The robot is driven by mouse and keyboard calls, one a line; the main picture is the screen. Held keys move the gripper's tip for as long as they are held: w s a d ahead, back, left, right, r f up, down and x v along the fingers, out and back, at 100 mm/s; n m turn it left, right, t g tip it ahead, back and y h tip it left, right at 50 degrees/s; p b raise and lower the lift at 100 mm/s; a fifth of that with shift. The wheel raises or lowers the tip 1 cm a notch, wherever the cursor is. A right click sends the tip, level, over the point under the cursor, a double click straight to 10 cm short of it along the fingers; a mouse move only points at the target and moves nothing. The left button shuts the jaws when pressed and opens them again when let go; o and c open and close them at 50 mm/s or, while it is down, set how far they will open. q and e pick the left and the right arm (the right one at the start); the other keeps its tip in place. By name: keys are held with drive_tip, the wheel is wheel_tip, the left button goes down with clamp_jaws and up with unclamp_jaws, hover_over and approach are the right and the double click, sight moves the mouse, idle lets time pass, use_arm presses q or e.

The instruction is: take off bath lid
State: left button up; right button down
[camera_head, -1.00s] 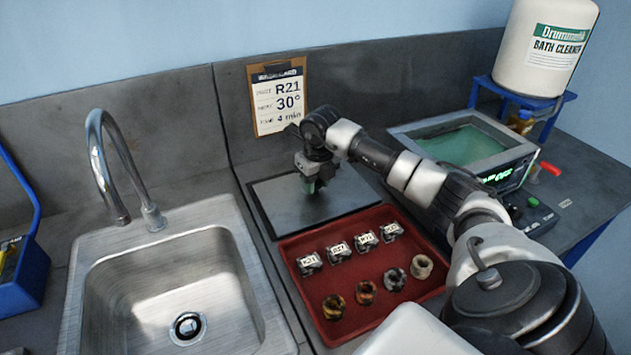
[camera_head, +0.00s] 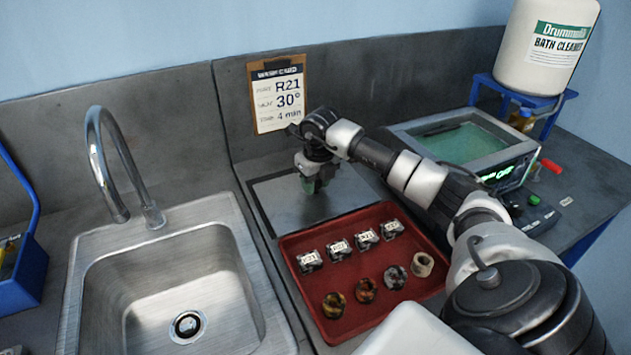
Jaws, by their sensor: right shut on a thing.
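The bath (camera_head: 463,142) stands at the back right with its top open, and greenish liquid shows inside its rim. The lid (camera_head: 345,205) is a flat grey plate at the middle of the bench, between the sink and the bath. My right gripper (camera_head: 309,186) is over the lid, fingers pointing down, and shut on it. The handle between the fingers is hidden. The lid looks level and at or very near the bench top; I cannot tell whether it rests fully. My left gripper is not in view.
A red tray (camera_head: 337,322) with several labelled blocks and round pieces lies just in front of the lid. A steel sink (camera_head: 250,262) with a tap (camera_head: 96,150) is at the left. A clipboard (camera_head: 277,95) leans behind. A cleaner container (camera_head: 545,50) stands at the back right.

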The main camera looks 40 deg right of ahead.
drive_tip(key=shift+f, duration=0.15)
drive_tip(key=shift+c, duration=0.8)
unclamp_jaws()
drive_tip(key=shift+r+p, duration=2.4)
drive_tip(key=shift+r, duration=1.1)
